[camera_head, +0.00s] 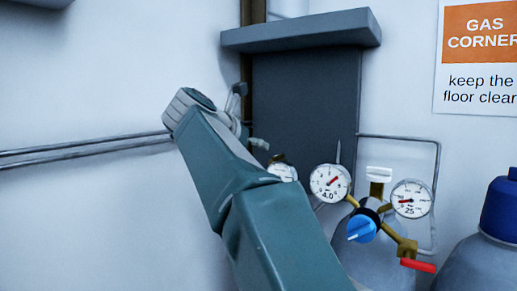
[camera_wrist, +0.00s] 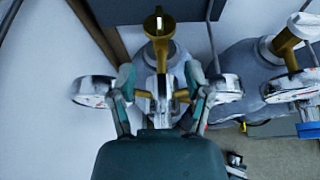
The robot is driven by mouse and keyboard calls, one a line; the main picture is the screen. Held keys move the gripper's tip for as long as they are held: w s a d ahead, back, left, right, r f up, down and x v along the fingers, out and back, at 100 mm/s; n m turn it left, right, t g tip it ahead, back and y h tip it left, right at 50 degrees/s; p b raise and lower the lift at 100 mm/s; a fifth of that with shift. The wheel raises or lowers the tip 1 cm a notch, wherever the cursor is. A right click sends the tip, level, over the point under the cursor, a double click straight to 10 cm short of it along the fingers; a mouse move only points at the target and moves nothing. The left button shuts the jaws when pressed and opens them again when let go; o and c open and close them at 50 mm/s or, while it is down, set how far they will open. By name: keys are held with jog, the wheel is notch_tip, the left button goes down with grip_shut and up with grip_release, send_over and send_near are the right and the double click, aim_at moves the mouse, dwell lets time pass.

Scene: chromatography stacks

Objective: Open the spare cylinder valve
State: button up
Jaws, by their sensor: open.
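In the wrist view my gripper (camera_wrist: 160,78) is open. Its two fingers stand on either side of the brass regulator stem (camera_wrist: 160,52) of one cylinder. I cannot tell whether they touch it. That regulator has a gauge on the left (camera_wrist: 92,91) and one on the right (camera_wrist: 227,87). In the head view my arm hides most of this cylinder, and one gauge (camera_head: 283,170) shows beside the arm. A second cylinder (camera_wrist: 245,60) stands to the right, with a white handwheel (camera_head: 379,173), two gauges, a blue knob (camera_head: 361,229) and a red lever (camera_head: 418,266). No label marks which is the spare.
A blue-capped cylinder (camera_head: 503,208) stands at the far right. A dark panel with a ledge (camera_head: 300,32) is on the wall behind. Grey pipes (camera_head: 90,147) run along the wall. A "Gas corner" sign (camera_head: 478,60) hangs at upper right.

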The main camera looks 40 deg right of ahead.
aim_at(276, 156)
jog(key=shift+c, duration=0.9)
jog(key=x, duration=1.1)
jog(key=shift+w+d, duration=0.2)
grip_shut()
